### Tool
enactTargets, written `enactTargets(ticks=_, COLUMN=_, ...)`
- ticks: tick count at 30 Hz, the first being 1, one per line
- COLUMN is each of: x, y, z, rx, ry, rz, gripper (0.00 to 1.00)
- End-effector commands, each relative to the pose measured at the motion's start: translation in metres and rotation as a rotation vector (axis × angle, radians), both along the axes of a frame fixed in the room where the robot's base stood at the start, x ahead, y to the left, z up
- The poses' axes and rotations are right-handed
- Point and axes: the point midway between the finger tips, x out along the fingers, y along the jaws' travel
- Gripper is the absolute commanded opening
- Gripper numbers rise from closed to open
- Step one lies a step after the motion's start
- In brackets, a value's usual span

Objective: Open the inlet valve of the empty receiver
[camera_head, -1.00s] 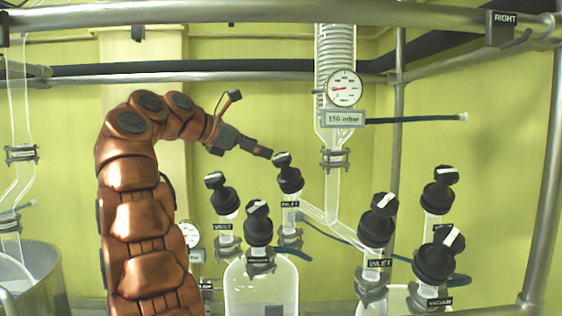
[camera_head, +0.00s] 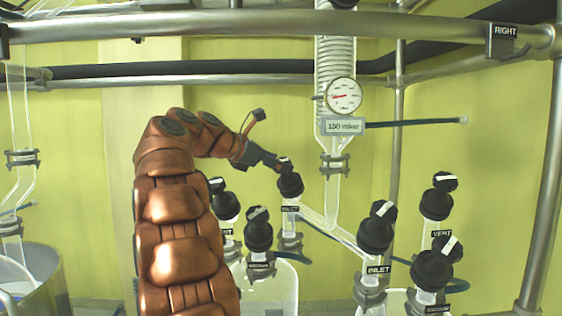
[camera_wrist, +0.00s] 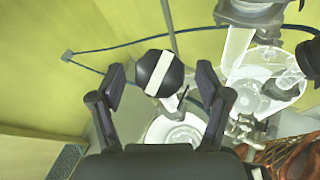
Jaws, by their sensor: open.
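The left glass receiver (camera_head: 262,290) stands below my gripper, with black valves on top. Its inlet valve (camera_head: 290,187) has a black knob with a white stripe. My gripper (camera_head: 281,165) is at the top of this knob. In the wrist view my gripper (camera_wrist: 161,82) is open, one finger on each side of a black knob (camera_wrist: 160,73); gaps show at both sides. The knob's white stripe runs steeply, tilted right at the top. The right receiver (camera_head: 395,303) has its own inlet valve (camera_head: 376,230). The liquid levels in the receivers are not clear.
The left receiver's vent valve (camera_head: 224,203) and vacuum valve (camera_head: 259,232) stand close by. A glass tube (camera_head: 338,215) below the condenser and a gauge (camera_head: 343,96) are close at the right. A steel rail (camera_head: 280,28) crosses above.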

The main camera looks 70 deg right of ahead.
Motion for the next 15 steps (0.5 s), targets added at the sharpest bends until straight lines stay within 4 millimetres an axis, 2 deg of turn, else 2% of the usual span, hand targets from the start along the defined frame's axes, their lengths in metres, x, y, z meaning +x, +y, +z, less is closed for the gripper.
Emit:
enactTargets(ticks=6, x=-0.0066, y=-0.0094, z=-0.0043, rx=0.001, ry=0.001, rz=-0.001, gripper=0.76)
enactTargets(ticks=15, x=-0.0066, y=-0.0105, z=-0.0053, rx=0.000, ry=0.000, rz=0.001, gripper=0.76)
